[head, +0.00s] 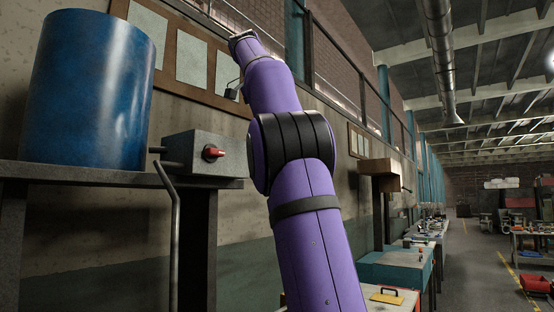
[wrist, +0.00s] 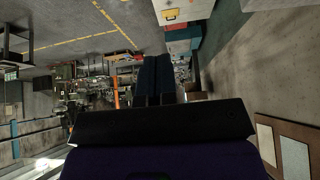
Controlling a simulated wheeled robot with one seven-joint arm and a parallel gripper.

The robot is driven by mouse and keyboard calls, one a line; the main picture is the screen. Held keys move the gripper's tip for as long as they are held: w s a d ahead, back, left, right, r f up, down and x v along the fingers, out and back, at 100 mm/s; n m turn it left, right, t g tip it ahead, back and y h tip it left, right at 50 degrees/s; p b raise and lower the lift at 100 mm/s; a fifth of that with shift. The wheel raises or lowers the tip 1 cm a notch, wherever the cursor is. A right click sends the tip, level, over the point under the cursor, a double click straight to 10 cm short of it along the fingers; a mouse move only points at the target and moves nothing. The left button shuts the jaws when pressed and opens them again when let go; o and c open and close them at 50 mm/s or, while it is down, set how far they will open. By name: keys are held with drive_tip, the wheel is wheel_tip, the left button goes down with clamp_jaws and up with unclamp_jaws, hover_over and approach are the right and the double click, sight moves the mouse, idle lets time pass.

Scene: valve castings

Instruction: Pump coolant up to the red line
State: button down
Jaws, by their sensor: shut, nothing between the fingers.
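A large blue drum (head: 92,90) stands on a dark shelf (head: 120,176) at the left of the head view. Beside it is a grey box (head: 188,146) with a red knob (head: 212,153) on its face. A bent grey pipe (head: 174,215) hangs down next to the box. I cannot make out a red line or a coolant level. My gripper (wrist: 158,82) shows in the wrist view with its two dark fingers together and nothing between them. It is apart from any object, and the drum and box are not in that view. In the head view I cannot clearly make it out.
My purple arm crosses the middle of the head view. A teal bench (head: 390,268) and a pale tabletop with a yellow item (head: 386,297) stand at the lower right. A framed board with papers (head: 193,62) hangs on the wall. The aisle floor (head: 478,262) is open at right.

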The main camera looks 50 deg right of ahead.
drive_tip(key=x, duration=0.7)
drive_tip(key=a+x, duration=0.1)
drive_tip(key=x, duration=0.3)
drive_tip(key=shift+f, duration=0.45)
drive_tip(key=shift+a+f, duration=0.15)
drive_tip(key=shift+f, duration=0.95)
drive_tip(key=shift+f, duration=0.1)
